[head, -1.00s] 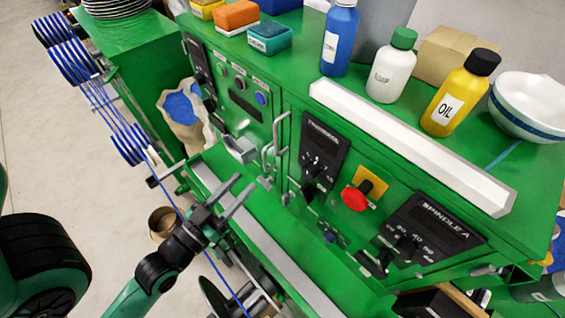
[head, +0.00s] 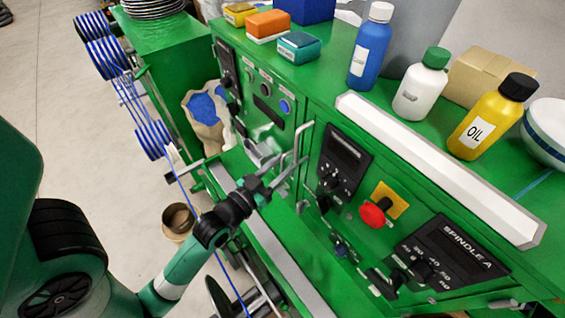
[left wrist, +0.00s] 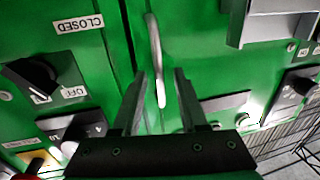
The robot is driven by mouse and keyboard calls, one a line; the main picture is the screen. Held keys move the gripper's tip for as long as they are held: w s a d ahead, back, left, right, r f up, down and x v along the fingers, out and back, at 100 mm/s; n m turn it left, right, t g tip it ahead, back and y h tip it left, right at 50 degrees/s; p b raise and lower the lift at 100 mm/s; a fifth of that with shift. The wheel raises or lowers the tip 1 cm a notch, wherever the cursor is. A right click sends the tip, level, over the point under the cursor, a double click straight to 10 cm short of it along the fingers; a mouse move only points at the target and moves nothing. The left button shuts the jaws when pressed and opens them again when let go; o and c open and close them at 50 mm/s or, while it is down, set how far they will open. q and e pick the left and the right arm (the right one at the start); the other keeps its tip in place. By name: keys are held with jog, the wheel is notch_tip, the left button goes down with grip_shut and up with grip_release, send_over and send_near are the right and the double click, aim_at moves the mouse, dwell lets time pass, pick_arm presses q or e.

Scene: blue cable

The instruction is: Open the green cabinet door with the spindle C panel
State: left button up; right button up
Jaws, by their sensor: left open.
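The green cabinet (head: 322,108) has pale upright bar handles (head: 299,150) near the middle of its front. A handle (left wrist: 155,45) also shows in the left wrist view. My left gripper (head: 277,178) is open and empty, close to the handles. In the left wrist view its fingers (left wrist: 159,85) stand on either side of the handle's lower end, with gaps to both. I cannot tell whether the bar is within the fingers' depth. The door looks shut. The front left of the handles carries dark panels (head: 228,68); no spindle C label is readable. My right gripper is not in view.
Right of the handles are a red knob (head: 374,214) and the SPINDLE A panel (head: 454,250). Bottles, including a yellow oil bottle (head: 488,122), and a white bar (head: 435,168) are on top. A blue cable (head: 180,185) runs beside my left arm.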

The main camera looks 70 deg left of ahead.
pick_arm(q)
grip_shut()
dwell(1.5)
